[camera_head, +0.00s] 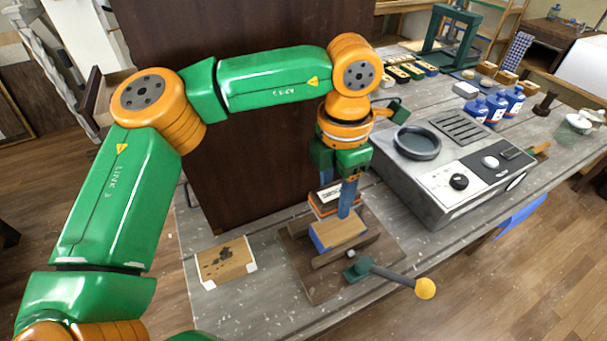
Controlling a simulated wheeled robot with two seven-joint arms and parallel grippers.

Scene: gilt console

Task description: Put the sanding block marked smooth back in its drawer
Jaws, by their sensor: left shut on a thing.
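A wooden block with a blue side (335,236) sits low among wooden rails on a brown board (312,284). Just behind is another block with a white label (328,197) and dark and orange layers. The label is too small to read, so I cannot tell which block is marked smooth. A wooden drawer-like box (97,104) juts out at the left of the tall dark cabinet (250,150), partly behind my arm. My right gripper is not in view.
A lever with a yellow knob (425,289) sticks out at the board's front. A stained card (227,262) lies left of it. A grey machine with a round dish (417,142) stands to the right. Blue bottles (495,105) and a green press (452,40) stand farther back.

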